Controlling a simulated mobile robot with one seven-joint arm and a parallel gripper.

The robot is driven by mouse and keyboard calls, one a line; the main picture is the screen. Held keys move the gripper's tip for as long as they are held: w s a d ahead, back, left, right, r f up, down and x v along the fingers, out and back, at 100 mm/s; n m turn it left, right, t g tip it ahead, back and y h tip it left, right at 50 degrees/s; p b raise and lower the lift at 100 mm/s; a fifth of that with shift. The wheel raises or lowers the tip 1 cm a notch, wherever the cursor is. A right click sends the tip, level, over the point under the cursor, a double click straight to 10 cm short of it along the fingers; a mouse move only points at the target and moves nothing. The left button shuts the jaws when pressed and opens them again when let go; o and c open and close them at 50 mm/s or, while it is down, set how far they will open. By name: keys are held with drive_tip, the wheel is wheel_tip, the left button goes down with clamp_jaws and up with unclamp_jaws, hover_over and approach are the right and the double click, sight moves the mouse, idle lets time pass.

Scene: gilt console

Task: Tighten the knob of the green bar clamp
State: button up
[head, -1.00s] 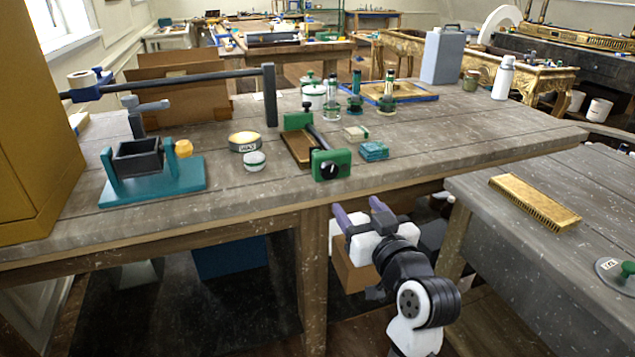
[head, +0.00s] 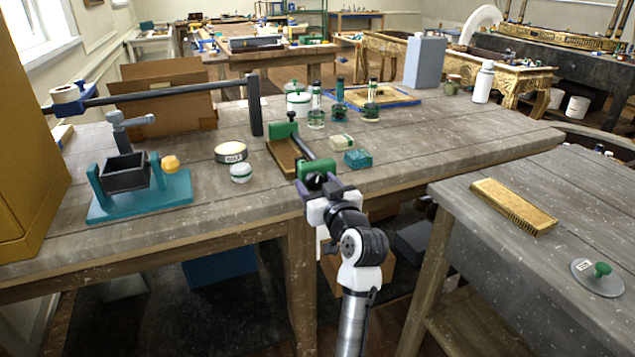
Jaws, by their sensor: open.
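The green bar clamp (head: 318,167) lies near the front edge of the wooden bench. It has a green jaw at each end, a dark bar between them, and a brown wooden piece (head: 283,153) alongside. Its dark knob (head: 314,181) faces the front edge and is partly hidden by my gripper. My gripper (head: 320,187) has purple fingers and is open. The fingers are at the clamp's near jaw, to either side of the knob in the picture. I cannot tell whether they touch it.
Left of the clamp stand a wax tin (head: 231,152), a white-lidded jar (head: 241,173) and a teal stand (head: 140,200). The bench's right part is mostly clear.

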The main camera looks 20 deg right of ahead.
drive_tip(key=c, duration=1)
drive_tip(key=shift+m, duration=0.3)
drive_tip(key=m+p, duration=0.2)
drive_tip(key=m, duration=0.1)
drive_tip(key=shift+w+r, duration=0.1)
drive_tip(key=m+p, duration=0.2)
drive_tip(key=m, duration=0.1)
drive_tip(key=shift+m+p, duration=0.35)
drive_tip(key=shift+m, duration=0.15)
drive_tip(key=shift+f, duration=0.25)
